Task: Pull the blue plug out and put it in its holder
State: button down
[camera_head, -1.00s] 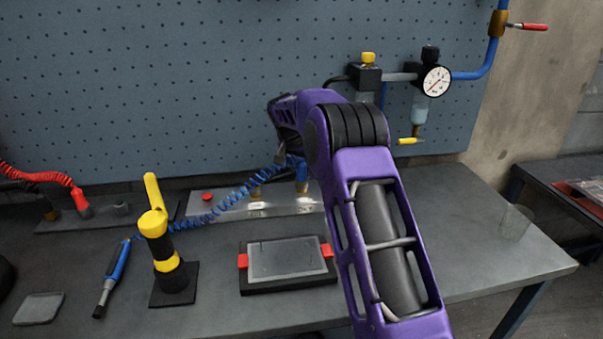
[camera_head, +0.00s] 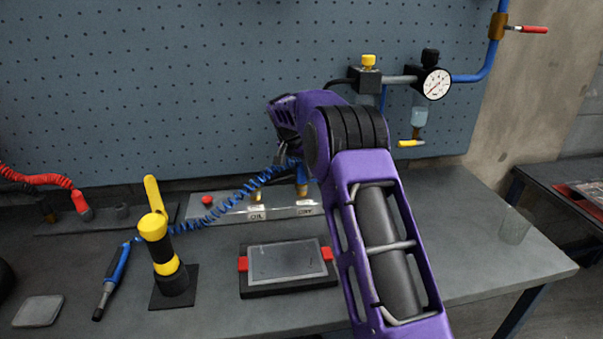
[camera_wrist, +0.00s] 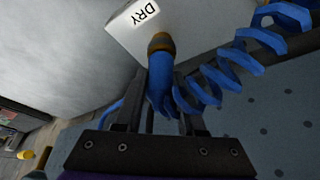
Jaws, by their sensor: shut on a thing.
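The blue plug (camera_wrist: 160,80) stands between the two fingers of my gripper (camera_wrist: 157,88), which is shut on it. Its end meets a brass fitting (camera_wrist: 162,43) at the block marked DRY (camera_wrist: 130,24); the plug appears seated there. In the head view the blue plug (camera_head: 301,173) shows just right of my gripper, above the DRY label. My forearm and wrist hide part of the gripper there. A second brass fitting (camera_head: 257,193), above the OIL label, has no plug visible in it. A coiled blue hose (camera_wrist: 215,80) runs close beside the gripper.
A red plug (camera_head: 81,203) is at left. A pressure gauge (camera_head: 436,83) hangs at right. The right bench is mostly clear.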

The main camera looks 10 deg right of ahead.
notch_tip(320, 180, up, 14)
jog(key=p, duration=0.1)
jog(key=shift+r, duration=0.2)
dwell(0.5)
jog(key=shift+s+f, duration=0.1)
